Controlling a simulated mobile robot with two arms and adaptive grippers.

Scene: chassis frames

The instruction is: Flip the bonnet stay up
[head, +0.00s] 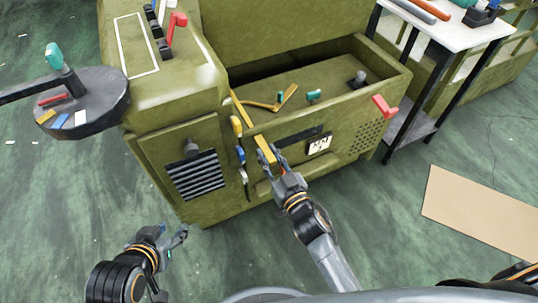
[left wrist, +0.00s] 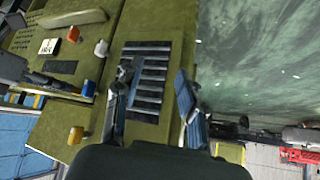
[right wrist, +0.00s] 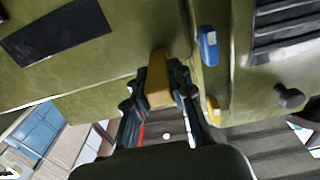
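A yellow bar (head: 265,151), which looks like the bonnet stay, projects from the front of the green machine (head: 350,135) below its open bay. My right gripper (head: 279,156) has its fingers on both sides of the bar's end. In the right wrist view the yellow end (right wrist: 158,80) sits between the fingertips (right wrist: 160,75), which look closed on it. How the bar's far end joins the machine is unclear. My left gripper (head: 178,238) is low in front of the machine's left part. In the left wrist view its fingers (left wrist: 153,85) are spread and empty.
A yellow knob (head: 236,125) and a blue one (head: 240,155) sit left of the bar. A red handle (head: 383,106) juts out at the right. A round dark tray (head: 105,110) stands left, a white table (head: 455,35) at back right. Floor in front is clear.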

